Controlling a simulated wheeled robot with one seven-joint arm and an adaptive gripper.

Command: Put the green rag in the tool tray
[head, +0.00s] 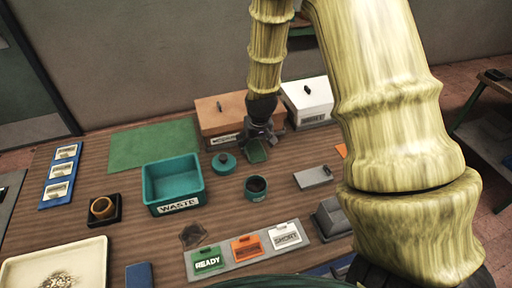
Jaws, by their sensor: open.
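My gripper (257,146) points down at the back middle of the table, in front of a brown lidded box. It is open. A small dark green piece (256,154), which looks like the green rag, lies directly below the fingers. I cannot tell whether the fingers touch it. No container here is clearly labelled as the tool tray. A cream tray (99,262) with a small pile of bits in it stands at the front left, cut off by the picture's edge; I cannot tell if it is the tool tray.
A teal bin (173,178) marked WASTE, a teal pot (256,188) and its lid (223,163) stand mid-table. The brown box (219,112) and a white box (308,100) stand behind. A flat green mat (152,143) lies clear.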

